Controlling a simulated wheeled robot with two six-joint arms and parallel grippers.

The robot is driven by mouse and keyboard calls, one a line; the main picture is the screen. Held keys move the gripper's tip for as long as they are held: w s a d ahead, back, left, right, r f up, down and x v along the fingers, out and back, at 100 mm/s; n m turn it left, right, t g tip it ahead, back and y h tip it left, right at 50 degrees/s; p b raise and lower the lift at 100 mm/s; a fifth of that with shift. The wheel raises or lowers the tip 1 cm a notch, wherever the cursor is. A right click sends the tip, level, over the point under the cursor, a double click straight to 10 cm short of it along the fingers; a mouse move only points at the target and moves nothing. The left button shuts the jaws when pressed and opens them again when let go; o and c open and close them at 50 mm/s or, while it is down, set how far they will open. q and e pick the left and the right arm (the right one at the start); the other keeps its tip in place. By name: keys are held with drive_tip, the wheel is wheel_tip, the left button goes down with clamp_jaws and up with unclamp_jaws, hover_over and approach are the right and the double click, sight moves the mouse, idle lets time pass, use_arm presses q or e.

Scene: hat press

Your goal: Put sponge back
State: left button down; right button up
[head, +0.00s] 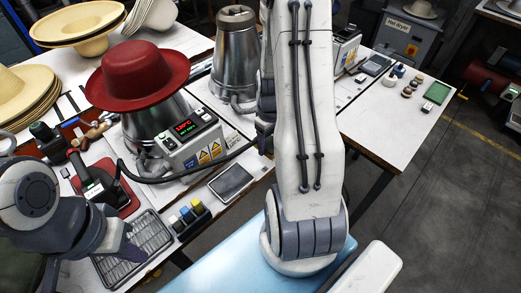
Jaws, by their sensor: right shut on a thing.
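I cannot make out a sponge in the head view. My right gripper (264,132) is mostly hidden behind my own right arm link, beside the control box. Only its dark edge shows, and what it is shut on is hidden. My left gripper (128,243) hangs over the metal grid tray (155,257) at the lower left. Its fingertips are too unclear to show whether it is open or shut.
A red felt hat (138,75) sits on a heated metal form with a control box (190,138). A bare metal form (236,60) stands behind. Small coloured caps (187,214) stand near a dark tablet (231,180). Straw hats (25,92) fill the far left. The right table end has free room.

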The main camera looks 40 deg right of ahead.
sight(261, 158)
drive_tip(key=shift+w+a+f, duration=0.3)
drive_tip(key=shift+w+f, duration=0.15)
drive_tip(key=shift+w, duration=0.1)
drive_tip(key=shift+w+a+f, duration=0.3)
drive_tip(key=shift+w+f, duration=0.15)
drive_tip(key=shift+w, duration=0.1)
drive_tip(key=shift+f+p, duration=0.35)
drive_tip(key=shift+f, duration=1.55)
drive_tip(key=shift+f, duration=0.15)
drive_tip(key=o, duration=1.2)
wheel_tip(261, 158, up, 12)
drive_tip(key=shift+r+b, duration=0.2)
drive_tip(key=shift+b, duration=0.15)
